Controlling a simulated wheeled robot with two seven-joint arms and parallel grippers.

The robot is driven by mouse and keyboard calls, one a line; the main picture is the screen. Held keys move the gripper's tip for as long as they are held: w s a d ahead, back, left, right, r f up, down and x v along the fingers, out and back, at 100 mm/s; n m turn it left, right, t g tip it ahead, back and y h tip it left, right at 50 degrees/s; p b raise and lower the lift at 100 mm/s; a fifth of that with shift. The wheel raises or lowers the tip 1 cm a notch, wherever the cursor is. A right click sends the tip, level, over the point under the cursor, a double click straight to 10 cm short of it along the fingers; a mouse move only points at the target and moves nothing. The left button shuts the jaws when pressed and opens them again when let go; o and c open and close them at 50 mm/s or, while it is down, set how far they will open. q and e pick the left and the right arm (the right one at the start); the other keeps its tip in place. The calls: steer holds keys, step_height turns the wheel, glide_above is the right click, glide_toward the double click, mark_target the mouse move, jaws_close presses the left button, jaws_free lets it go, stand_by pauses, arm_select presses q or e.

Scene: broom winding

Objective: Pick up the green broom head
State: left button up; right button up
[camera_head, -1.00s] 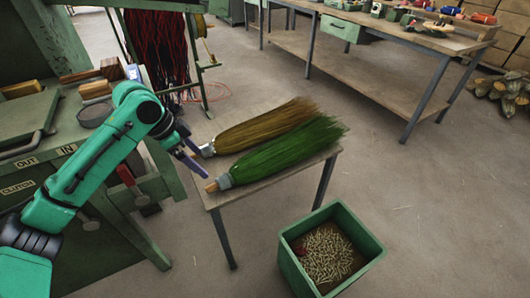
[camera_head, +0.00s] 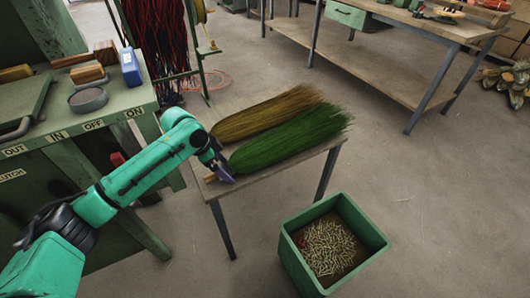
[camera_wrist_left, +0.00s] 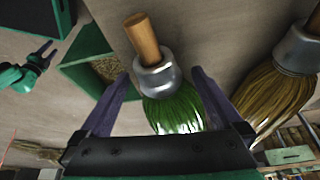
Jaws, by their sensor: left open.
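The green broom head (camera_head: 290,137) lies on a small table (camera_head: 258,180), bristles pointing to the upper right. In the left wrist view its green bristles (camera_wrist_left: 175,112), metal collar and wooden stub show between my open fingers. My left gripper (camera_head: 219,172) is at the collar end of the green broom head, and it hides the collar in the head view. In the left wrist view, my left gripper (camera_wrist_left: 165,95) has its fingers apart on either side of the broom head. A brown broom head (camera_head: 265,113) lies beside the green one, on the far side. My right gripper is not identifiable in the head view.
A green bin (camera_head: 291,262) with small pellets stands on the floor in front of the table. A green machine bench (camera_head: 75,128) with wooden blocks and a blue box is at left. A long workbench (camera_head: 375,75) stands at the back.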

arm_select(q)
steer(key=shift+r, duration=0.1)
jaws_close()
steer(key=shift+r, duration=0.1)
